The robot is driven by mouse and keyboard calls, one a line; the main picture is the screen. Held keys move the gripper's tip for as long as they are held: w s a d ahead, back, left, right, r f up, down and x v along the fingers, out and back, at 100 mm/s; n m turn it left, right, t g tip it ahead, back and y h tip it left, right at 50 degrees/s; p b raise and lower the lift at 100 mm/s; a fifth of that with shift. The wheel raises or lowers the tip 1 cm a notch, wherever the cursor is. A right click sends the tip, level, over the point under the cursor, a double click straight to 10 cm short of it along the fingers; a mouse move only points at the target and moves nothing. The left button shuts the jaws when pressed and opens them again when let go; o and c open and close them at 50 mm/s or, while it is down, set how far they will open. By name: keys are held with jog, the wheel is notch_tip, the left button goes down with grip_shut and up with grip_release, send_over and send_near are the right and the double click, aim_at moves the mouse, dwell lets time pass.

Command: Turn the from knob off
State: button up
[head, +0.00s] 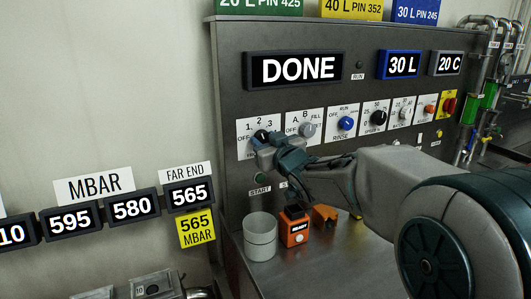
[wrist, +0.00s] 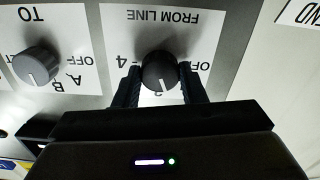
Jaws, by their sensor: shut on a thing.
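The FROM LINE knob (wrist: 160,72) is black with a white pointer line. It sits on a white label plate on the panel, upside down in the wrist view. OFF is printed to its right there and 4 to its left. The pointer aims down, toward a numeral partly hidden at the plate's lower edge, not at OFF. My gripper (wrist: 160,84) is shut on the knob, one finger on each side. In the head view my gripper (head: 270,143) covers much of the knob at the panel's left end.
The grey TO knob (wrist: 37,65) is beside it; it also shows in the head view (head: 306,130). A blue RINSE knob (head: 346,123) and other knobs follow rightward. Below are a grey cup (head: 260,236) and an orange box (head: 293,229) on the metal ledge. The display (head: 295,70) reads DONE.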

jog(key=n+b, duration=0.3)
jog(key=shift+f+n, duration=0.25)
jog(key=shift+n, duration=0.15)
jog(key=n+b, duration=0.3)
jog(key=shift+a+n, duration=0.1)
jog(key=shift+n, duration=0.2)
jog(key=n+b, duration=0.4)
jog(key=n, duration=0.2)
jog(key=shift+r, duration=0.15)
jog(key=shift+n, duration=0.3)
jog(key=o, duration=1)
